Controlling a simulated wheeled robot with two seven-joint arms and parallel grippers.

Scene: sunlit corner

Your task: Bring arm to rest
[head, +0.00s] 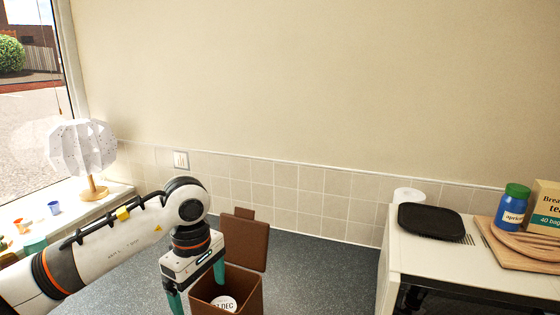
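My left arm comes in from the left, and its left gripper (196,291) points down with its two teal fingers well apart. Nothing shows held between them. One finger is just left of a brown box (249,297); the other is over or behind the box's open top, and I cannot tell whether it touches. The box's brown lid (245,242) stands up at the back. A round white thing with dark lettering ending in "DEC" (224,303) lies inside the box. The box's lower part is cut off by the picture edge. My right gripper is out of view.
A dark speckled worktop (325,270) is clear right of the box. A white cabinet (420,262) at right bears a black tray (430,220), a green-lidded jar (512,205), a board and a tea box (543,208). A lamp (82,150) and small cups (54,208) stand left.

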